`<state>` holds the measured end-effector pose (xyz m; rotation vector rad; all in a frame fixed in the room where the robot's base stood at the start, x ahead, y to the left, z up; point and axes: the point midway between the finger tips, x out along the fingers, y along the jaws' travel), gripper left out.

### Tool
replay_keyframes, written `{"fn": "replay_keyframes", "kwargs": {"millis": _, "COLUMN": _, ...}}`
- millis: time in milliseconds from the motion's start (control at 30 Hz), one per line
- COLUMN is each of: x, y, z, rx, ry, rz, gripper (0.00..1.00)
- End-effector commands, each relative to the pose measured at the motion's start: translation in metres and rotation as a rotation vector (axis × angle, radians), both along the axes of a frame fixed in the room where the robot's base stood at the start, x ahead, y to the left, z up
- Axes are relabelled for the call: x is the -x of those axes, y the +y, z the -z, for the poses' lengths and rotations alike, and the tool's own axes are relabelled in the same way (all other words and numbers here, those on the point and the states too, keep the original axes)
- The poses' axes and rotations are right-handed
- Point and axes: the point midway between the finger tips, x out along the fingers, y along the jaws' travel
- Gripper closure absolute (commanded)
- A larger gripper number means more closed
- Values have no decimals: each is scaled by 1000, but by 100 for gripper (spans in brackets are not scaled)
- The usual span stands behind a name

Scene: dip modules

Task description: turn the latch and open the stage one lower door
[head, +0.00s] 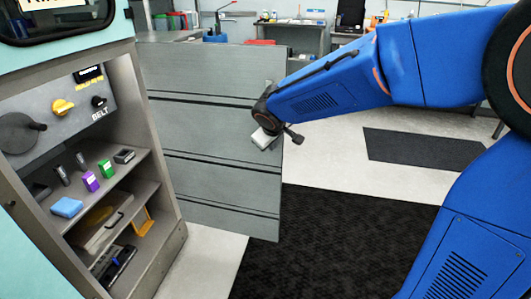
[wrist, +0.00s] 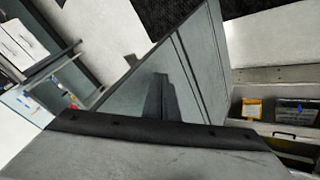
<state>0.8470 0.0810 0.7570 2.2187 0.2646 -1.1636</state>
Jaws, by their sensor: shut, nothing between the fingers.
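The lower door (head: 210,130) is a grey panel with dark horizontal seams. It stands swung wide open from the cabinet, with the shelves inside exposed. It also shows as a slanting grey panel in the wrist view (wrist: 205,60). My gripper (head: 263,139) is shut and empty, close to the door's free edge on the inner face. I cannot tell whether it touches the door. The latch cannot be clearly made out; my arm covers part of the door's edge.
The cabinet (head: 165,240) at left holds a control panel with a yellow knob (head: 62,107) and shelves with small coloured blocks, including a blue one (head: 67,207). A black mat (head: 340,235) covers the floor right of the door. Workbenches stand at the back.

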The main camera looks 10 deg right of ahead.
Motion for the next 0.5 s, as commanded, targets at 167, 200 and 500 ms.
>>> {"fn": "replay_keyframes", "kwargs": {"millis": 167, "x": -24, "y": -13, "z": 0, "rx": 0, "ry": 0, "rz": 2, "gripper": 100}}
{"fn": "replay_keyframes", "kwargs": {"millis": 200, "x": -29, "y": -16, "z": 1, "rx": -1, "ry": 1, "rz": 3, "gripper": 100}}
{"fn": "replay_keyframes", "kwargs": {"millis": 500, "x": -51, "y": -25, "z": 0, "rx": 0, "ry": 1, "rz": 1, "gripper": 100}}
